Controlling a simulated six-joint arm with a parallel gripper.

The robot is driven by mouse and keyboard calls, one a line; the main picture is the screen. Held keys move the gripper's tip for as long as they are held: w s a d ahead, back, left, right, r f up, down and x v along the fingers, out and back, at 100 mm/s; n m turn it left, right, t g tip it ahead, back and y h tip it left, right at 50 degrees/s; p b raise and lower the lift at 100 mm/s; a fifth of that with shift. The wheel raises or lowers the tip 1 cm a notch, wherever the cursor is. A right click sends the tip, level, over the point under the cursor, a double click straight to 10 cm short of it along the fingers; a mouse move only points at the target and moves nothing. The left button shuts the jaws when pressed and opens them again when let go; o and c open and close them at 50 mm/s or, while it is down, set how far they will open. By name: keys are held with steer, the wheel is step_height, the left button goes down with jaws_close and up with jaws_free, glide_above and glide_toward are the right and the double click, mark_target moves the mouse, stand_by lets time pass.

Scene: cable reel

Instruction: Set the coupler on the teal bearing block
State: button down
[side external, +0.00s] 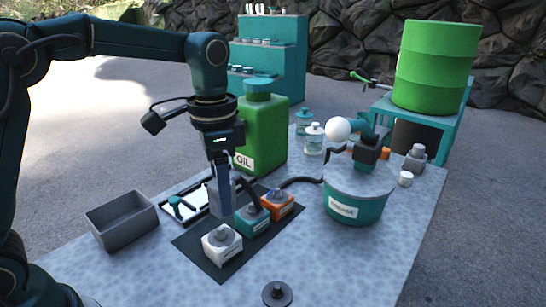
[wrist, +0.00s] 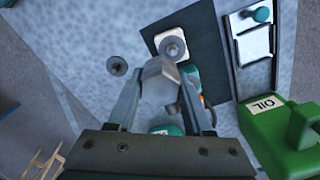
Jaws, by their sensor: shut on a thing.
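My gripper (side external: 222,206) is shut on the grey coupler (side external: 212,196) and holds it above the dark mat, close to the blocks. In the wrist view the coupler (wrist: 158,80) sits between the two fingers of my gripper (wrist: 159,84). The teal bearing block (side external: 253,222) stands on the mat between the white block (side external: 222,246) and the orange block (side external: 279,207). In the wrist view the teal block (wrist: 190,72) is partly hidden behind the coupler and a finger. I cannot tell the exact gap between coupler and block.
A grey flanged part (side external: 277,293) lies at the table's front. A grey bin (side external: 122,218) and a tray (side external: 187,203) are left of the dark mat (side external: 205,262). A green oil can (side external: 262,130) stands behind. A teal drum (side external: 357,208) with a black cable is right.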

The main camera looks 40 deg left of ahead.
steer(key=shift+r, duration=1.75)
steer(key=shift+a, duration=0.1)
steer(key=s+a+n, duration=0.4)
steer(key=a+n, duration=0.2)
steer(key=w+a+f+m, duration=0.3)
steer(key=a+f+m, duration=0.3)
steer(key=a, duration=0.5)
steer(key=w+d+f, duration=0.2)
steer(key=d, duration=0.1)
steer(key=w+d+f, duration=0.2)
steer(key=d, duration=0.1)
steer(key=w+d+f, duration=0.2)
steer(key=shift+w+d+f, duration=0.1)
steer(key=shift+w+d, duration=0.3)
steer(key=shift+d+f, duration=0.1)
steer(key=shift+f, duration=1.95)
